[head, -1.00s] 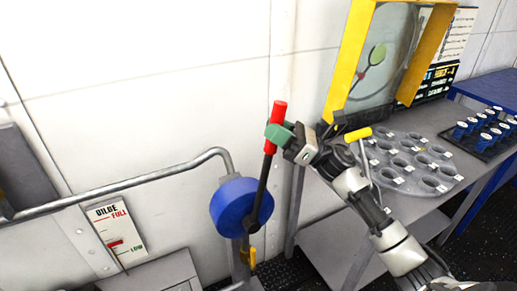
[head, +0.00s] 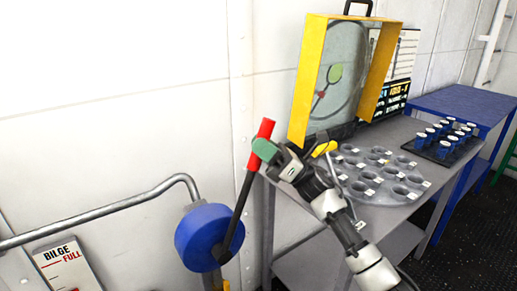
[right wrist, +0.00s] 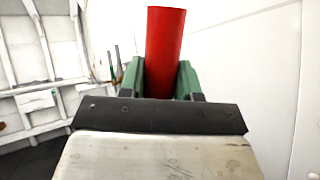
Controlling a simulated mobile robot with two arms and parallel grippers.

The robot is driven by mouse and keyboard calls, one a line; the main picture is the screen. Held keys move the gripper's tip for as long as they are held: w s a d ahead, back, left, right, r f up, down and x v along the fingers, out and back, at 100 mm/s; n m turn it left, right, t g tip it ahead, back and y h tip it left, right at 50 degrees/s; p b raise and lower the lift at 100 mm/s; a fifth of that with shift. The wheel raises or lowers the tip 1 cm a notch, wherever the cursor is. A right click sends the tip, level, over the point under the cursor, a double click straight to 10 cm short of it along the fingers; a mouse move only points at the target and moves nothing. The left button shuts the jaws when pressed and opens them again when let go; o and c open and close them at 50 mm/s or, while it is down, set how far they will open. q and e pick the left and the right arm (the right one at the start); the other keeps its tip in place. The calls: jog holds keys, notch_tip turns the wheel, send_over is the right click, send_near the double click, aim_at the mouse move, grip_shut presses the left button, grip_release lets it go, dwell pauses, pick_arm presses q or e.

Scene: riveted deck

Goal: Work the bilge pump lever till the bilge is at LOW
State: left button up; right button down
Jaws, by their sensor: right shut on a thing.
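The pump lever is a dark rod (head: 238,205) with a red grip (head: 264,131) on top. It rises from beside the round blue pump body (head: 203,237) and leans to the right. My right gripper (head: 266,151) is shut on the lever just at the red grip. In the right wrist view the red grip (right wrist: 165,50) stands between the green fingers. My left gripper is not in view.
A grey bent pipe (head: 100,212) runs along the wall to the pump. On the right a grey table (head: 400,235) bears a yellow-framed case (head: 307,80), a round holed plate (head: 375,175) and a dark tray of blue-and-white pieces (head: 445,150). A blue table (head: 465,105) stands behind.

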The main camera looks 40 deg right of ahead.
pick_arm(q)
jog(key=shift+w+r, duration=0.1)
pick_arm(e)
jog(key=shift+d+r+t, duration=0.1)
jog(key=shift+t, duration=0.2)
jog(key=c, duration=0.8)
grip_release()
jog(key=shift+f, duration=0.25)
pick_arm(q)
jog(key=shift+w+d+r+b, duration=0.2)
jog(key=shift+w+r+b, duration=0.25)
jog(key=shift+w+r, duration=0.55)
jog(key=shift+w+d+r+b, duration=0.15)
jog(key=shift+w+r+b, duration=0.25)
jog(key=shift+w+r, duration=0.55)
pick_arm(e)
jog(key=shift+v, duration=3.65)
jog(key=shift+d+r, duration=0.15)
jog(key=shift+r, duration=0.05)
